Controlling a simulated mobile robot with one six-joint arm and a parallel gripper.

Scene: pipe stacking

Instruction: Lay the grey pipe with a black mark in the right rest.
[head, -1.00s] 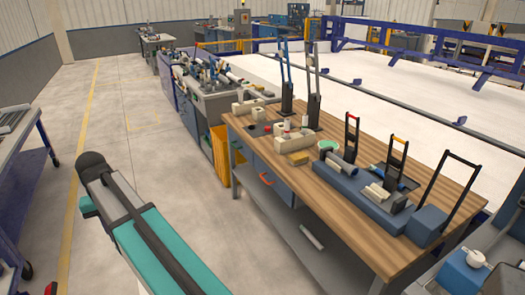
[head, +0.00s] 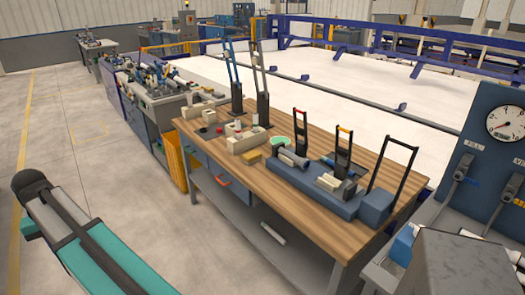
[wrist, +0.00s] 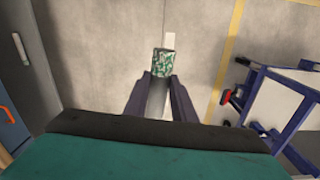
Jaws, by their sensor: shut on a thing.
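In the wrist view my gripper (wrist: 160,90) is shut on a mottled green-and-white piece (wrist: 162,63), held above the floor. A pale strip shows just beyond it; I cannot tell whether it belongs to the held piece. No black mark shows on it. In the head view a grey pipe with dark parts (head: 293,158) lies at the left of a long blue stand (head: 310,190) on the wooden table. The right rest cannot be made out for certain. My gripper is outside the head view.
The wooden table (head: 240,178) carries upright handle frames (head: 397,165), pale blocks (head: 245,142) and a green ring (head: 281,141). A gauge panel (head: 490,150) stands at the right. A blue-framed cart (wrist: 290,100) is at the right in the wrist view.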

